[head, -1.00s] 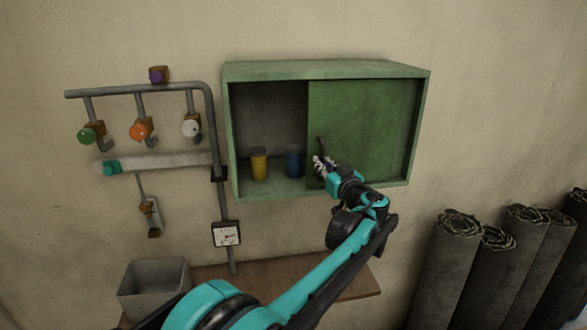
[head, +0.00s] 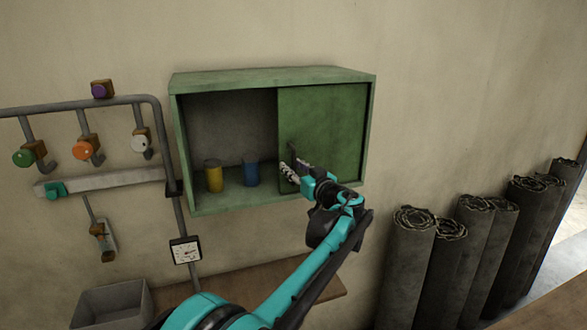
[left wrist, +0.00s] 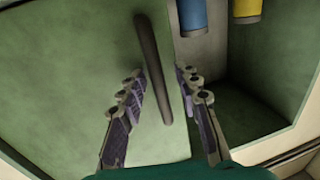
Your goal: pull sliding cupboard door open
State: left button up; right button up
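The green cupboard (head: 270,76) hangs on the wall. Its sliding door (head: 335,125) covers the right part, and the left part is open. A dark upright bar handle (head: 292,150) sits near the door's left edge. My left gripper (head: 289,173) is at the door, at the handle's lower part. In the left wrist view, the handle (left wrist: 152,65) runs between the two spread fingers of the left gripper (left wrist: 159,77). It is closer to the left finger; I cannot tell whether they touch. The right gripper is not in view.
A yellow cup (head: 214,177) and a blue cup (head: 251,172) stand in the open part. Pipes with coloured knobs (head: 84,148) and a gauge (head: 185,250) are at left. A grey bin (head: 110,305) stands below. Several dark rolls (head: 408,262) stand at right.

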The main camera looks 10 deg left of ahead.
pick_arm(q)
jog(key=v, duration=1.2)
jog(key=s+a+f+m+g+h+b, duration=0.15)
jog(key=s+a+f+b, duration=0.35)
jog(key=f, duration=0.5)
jog(key=s+a+f+m+g+h+b, duration=0.15)
jog(key=s+a+f+b, duration=0.35)
jog(key=f, duration=0.5)
jog(key=s+a+f+m+g+h+b, duration=0.1)
jog(key=s+a+f+g+h+b, duration=0.15)
jog(key=s+f+b, duration=0.55)
jog(key=s+d+f+m+h+b, duration=0.1)
jog(key=s+f+b, duration=0.3)
jog(key=f, duration=0.5)
jog(key=s+d+f+m+h+b, duration=0.1)
jog(key=s+f+m+h+b, duration=0.1)
jog(key=s+f, duration=0.4)
jog(key=s+d+f+m+h+b, duration=0.1)
jog(key=s+f+b, duration=0.4)
jog(key=f, duration=0.8)
jog(key=d+h+b, duration=0.1)
jog(key=h+b, duration=0.1)
jog(key=shift+s+f+m+h, duration=0.25)
jog(key=shift+f+m+h, duration=0.05)
jog(key=shift+f+h, duration=0.05)
